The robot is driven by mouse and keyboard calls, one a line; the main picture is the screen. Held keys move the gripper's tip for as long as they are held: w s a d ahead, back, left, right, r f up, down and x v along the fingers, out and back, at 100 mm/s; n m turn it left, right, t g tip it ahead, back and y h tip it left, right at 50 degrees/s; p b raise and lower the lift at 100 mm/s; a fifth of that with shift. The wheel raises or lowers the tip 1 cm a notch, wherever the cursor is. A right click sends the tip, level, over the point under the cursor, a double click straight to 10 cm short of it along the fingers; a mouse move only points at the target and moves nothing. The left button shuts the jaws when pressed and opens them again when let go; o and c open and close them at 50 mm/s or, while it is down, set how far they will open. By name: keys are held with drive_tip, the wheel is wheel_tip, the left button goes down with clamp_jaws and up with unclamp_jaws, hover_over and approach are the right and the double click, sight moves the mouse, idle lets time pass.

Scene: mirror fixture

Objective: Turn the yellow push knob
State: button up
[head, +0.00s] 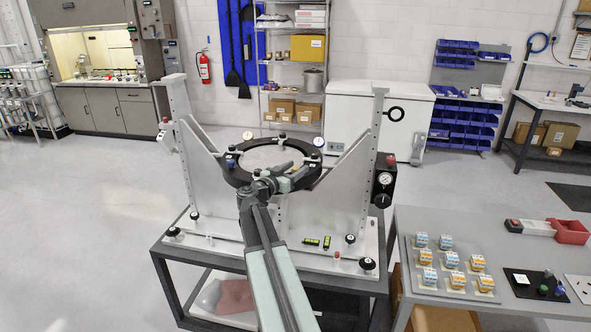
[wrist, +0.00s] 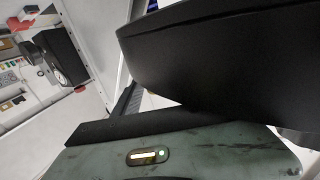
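The mirror fixture has a round mirror (head: 268,157) in a thick black ring (head: 236,174), held between two pale side plates (head: 340,190). My gripper (head: 273,183) is at the ring's front edge; whether it touches is unclear. A small yellow-tan patch (head: 299,172) shows just right of my gripper, partly hidden; I cannot tell if it is the yellow push knob. A small round white-faced part with a yellowish rim (head: 248,134) sits at the ring's back left. In the wrist view a large black curved surface (wrist: 230,60) fills the upper right, and my gripper's fingertips cannot be made out.
A black box with a gauge (head: 384,181) is on the right plate. A grey table (head: 400,310) at right bears several blue-orange blocks (head: 451,259). The floor at left is clear.

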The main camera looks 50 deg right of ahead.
drive_tip(key=s+a, duration=0.1)
drive_tip(key=a, duration=0.6)
drive_tip(key=shift+a, duration=0.35)
